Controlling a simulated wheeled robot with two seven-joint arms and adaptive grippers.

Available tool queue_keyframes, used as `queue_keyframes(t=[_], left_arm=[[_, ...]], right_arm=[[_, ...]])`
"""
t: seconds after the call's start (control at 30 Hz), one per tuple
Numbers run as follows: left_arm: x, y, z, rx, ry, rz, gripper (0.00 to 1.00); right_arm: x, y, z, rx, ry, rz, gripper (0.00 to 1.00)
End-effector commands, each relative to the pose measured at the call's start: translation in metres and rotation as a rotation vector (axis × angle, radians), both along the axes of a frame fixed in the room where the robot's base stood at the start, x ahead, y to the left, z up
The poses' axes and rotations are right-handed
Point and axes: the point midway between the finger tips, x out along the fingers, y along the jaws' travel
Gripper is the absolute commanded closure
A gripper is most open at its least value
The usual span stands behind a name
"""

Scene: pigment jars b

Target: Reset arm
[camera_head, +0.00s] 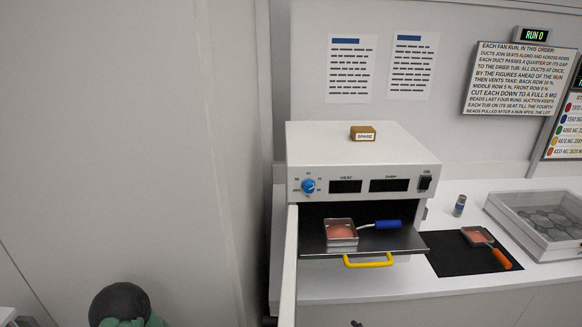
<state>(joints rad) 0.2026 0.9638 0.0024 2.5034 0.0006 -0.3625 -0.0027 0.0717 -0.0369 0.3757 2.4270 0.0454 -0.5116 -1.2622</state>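Neither of my grippers shows in the head view, so I cannot see their fingers or whether they hold anything. The task names no object. A white oven-like machine (363,146) stands on the counter with its front open. A dark shelf (395,242) with a yellow handle (368,262) sticks out of it. On the shelf rests a square metal tub (341,243) with pink contents and a blue handle (388,224) pointing right.
The machine's open door (289,265) juts forward at its left. To the right are a black mat (452,261), an orange-handled pink tub (478,237), a small jar (459,205) and a clear-topped case (545,222). A block marked SPARE (363,133) sits on top.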

Motion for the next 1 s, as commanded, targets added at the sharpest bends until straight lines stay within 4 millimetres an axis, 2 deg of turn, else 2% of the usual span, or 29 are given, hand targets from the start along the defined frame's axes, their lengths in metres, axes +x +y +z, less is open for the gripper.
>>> queue_keyframes(t=[0.03,0.1,0.37,0.6,0.8,1.0], left_arm=[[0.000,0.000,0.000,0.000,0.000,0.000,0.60],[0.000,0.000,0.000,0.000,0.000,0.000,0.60],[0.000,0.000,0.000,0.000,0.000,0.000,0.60],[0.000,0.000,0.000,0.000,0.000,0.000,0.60],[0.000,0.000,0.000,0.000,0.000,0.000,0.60],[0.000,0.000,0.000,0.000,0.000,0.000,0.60]], right_arm=[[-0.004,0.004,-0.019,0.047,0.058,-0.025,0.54],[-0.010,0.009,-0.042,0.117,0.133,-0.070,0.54],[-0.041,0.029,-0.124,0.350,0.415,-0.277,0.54],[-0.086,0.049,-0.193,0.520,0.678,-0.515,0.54],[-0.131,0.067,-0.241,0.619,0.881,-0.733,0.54],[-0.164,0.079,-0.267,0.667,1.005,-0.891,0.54]])
